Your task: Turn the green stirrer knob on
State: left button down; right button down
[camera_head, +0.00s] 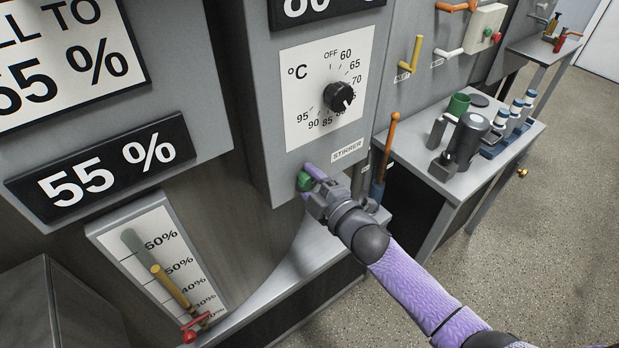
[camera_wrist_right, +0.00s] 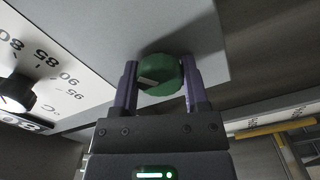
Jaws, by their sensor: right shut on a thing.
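The green stirrer knob (camera_head: 304,181) is on the lower part of the grey panel, below the STIRRER label (camera_head: 347,150). My right gripper (camera_head: 312,178) reaches it from the lower right and is shut on it. In the right wrist view the green knob (camera_wrist_right: 160,75) sits between the two purple fingers of my right gripper (camera_wrist_right: 160,85), one on each side. A light mark shows on the knob's face. My left gripper is not in the head view.
A black temperature dial (camera_head: 338,96) is above the knob. An orange-handled tool (camera_head: 386,145) stands just right of the panel.

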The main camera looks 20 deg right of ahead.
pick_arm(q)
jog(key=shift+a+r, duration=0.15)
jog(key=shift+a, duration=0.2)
pick_arm(e)
jog(key=shift+m, duration=0.5)
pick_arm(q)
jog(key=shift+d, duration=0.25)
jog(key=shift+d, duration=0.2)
pick_arm(e)
jog(key=shift+c, duration=0.5)
grip_release()
pick_arm(q)
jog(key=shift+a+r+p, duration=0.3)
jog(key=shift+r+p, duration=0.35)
jog(key=shift+p, duration=0.15)
pick_arm(e)
jog(key=v, duration=1)
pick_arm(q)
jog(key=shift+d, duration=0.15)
